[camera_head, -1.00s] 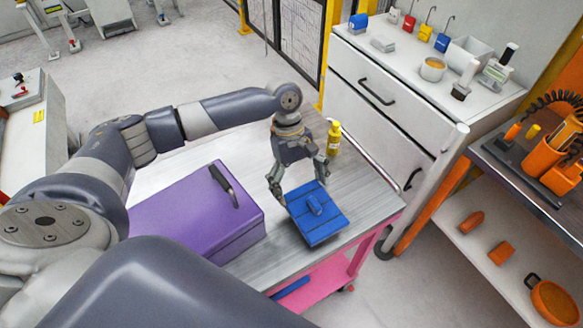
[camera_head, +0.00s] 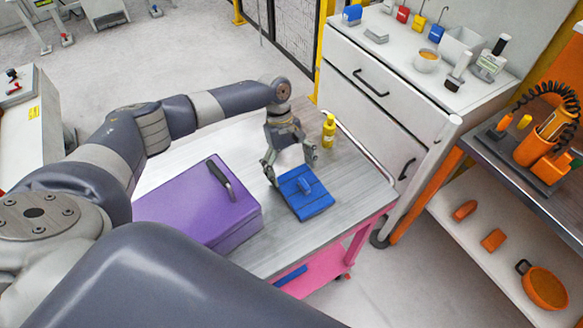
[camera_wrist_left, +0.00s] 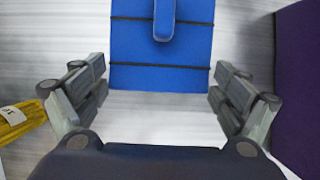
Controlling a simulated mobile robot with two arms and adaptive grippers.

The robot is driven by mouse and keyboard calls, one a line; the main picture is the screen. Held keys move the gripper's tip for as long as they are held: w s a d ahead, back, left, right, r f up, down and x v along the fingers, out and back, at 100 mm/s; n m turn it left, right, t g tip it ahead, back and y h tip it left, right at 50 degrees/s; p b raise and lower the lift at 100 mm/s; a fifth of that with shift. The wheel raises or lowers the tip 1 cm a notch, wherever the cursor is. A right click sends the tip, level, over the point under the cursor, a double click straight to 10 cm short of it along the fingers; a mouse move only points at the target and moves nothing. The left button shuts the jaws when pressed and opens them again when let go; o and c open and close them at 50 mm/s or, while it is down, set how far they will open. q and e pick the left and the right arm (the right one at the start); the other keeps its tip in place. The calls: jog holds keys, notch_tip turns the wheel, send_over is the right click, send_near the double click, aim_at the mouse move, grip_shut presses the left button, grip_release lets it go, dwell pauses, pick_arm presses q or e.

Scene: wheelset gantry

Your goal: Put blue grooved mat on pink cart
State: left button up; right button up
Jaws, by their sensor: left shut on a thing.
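The blue grooved mat (camera_head: 318,196), a flat square with dark grooves and a raised grip block, is at the top of the pink cart (camera_head: 350,215), near its front right edge. The cart has a grey top and pink frame. I cannot tell whether the mat fully touches the top. My left gripper (camera_head: 290,168) is over the mat's far edge, fingers spread wide and shut on its sides. In the left wrist view the mat (camera_wrist_left: 140,78) lies between and beyond the fingertips (camera_wrist_left: 158,85). My right gripper is not in view.
A purple box (camera_head: 175,207) with a dark handle stands on the cart left of the mat. A yellow bottle (camera_head: 329,131) stands behind the gripper. A white drawer cabinet (camera_head: 375,115) is beyond the cart; orange shelving (camera_head: 445,180) is at right.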

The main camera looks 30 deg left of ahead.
pick_arm(q)
jog(key=o, duration=0.6)
jog(key=shift+o, duration=1)
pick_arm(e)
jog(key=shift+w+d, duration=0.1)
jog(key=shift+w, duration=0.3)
pick_arm(q)
jog(key=b+v, duration=0.3)
jog(key=v, duration=0.9)
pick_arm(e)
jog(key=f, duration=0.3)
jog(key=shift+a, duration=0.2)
pick_arm(q)
jog(key=shift+s+f, duration=0.1)
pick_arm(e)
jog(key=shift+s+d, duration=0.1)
